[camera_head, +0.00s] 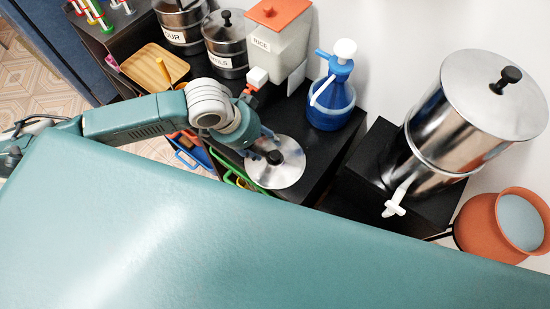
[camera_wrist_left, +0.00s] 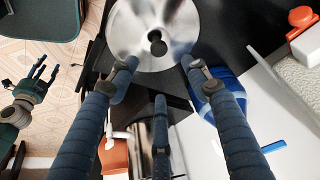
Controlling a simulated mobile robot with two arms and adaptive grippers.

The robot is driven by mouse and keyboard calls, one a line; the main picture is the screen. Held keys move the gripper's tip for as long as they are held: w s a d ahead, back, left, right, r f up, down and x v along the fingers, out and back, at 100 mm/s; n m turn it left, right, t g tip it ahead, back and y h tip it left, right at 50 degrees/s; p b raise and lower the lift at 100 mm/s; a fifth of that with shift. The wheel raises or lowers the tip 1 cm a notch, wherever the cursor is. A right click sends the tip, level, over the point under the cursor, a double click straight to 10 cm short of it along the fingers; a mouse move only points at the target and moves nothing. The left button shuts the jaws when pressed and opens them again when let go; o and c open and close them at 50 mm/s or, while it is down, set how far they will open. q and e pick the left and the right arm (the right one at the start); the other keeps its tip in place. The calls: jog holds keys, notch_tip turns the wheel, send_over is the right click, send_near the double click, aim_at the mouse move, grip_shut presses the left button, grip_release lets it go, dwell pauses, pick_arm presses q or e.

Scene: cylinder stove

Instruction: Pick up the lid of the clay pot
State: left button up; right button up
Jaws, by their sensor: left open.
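A round silver lid with a black knob (camera_head: 290,174) lies flat on the black shelf top. It fills the top middle of the left wrist view (camera_wrist_left: 180,20). My left gripper (camera_head: 268,142) is open just above it, partly covering its upper left edge in the head view. In the wrist view my left gripper (camera_wrist_left: 158,66) has its fingers spread, with the knob beyond their tips and nothing held. The orange clay pot (camera_head: 482,232) stands at the right; a pale grey-blue disc fills its mouth. My right gripper (camera_wrist_left: 38,76) shows small at the left, fingers spread and empty.
A blue jug (camera_head: 331,105) and a rice container (camera_head: 279,42) stand behind the lid. A large steel dispenser with a tap (camera_head: 445,140) stands on a black block to the right. Steel canisters (camera_head: 226,45) and a wooden tray (camera_head: 154,67) are at the upper left.

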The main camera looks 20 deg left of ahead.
pick_arm(q)
send_over(275, 154)
jog(key=s+a, duration=0.2)
jog(key=f, duration=0.4)
jog(key=shift+w+d+f, duration=0.1)
jog(key=shift+d+f, duration=0.1)
jog(key=shift+f, duration=0.2)
jog(key=shift+w+d+f+p, duration=0.1)
jog(key=shift+d+f+p, duration=0.05)
jog(key=shift+f+p, duration=0.4)
jog(key=x, duration=0.4)
jog(key=shift+f, duration=0.1)
jog(key=shift+c, duration=0.2)
grip_shut()
